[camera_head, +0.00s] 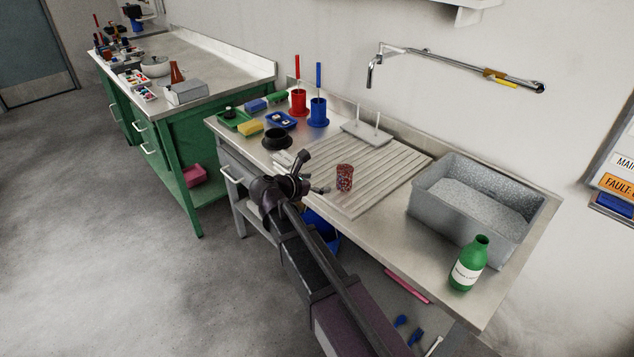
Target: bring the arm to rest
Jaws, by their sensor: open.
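My dark arm reaches up from the bottom of the head view toward the ribbed draining board (372,160). My gripper (325,190) is small in the picture, at the board's near left edge. It is open, with nothing seen between its fingers. A red speckled cup (344,177) stands upright on the board, just right of the gripper. A gap seems to show between them, though touch is hard to judge. My arm hides part of the bench's front edge and the space below.
A grey sink basin (425,200) and green bottle (468,263) stand right. A black bowl (277,138), a red holder (298,102) and a blue holder (318,112) stand behind left. A wall tap (430,57) overhangs. A green bench (190,140) stands left; open floor lies front left.

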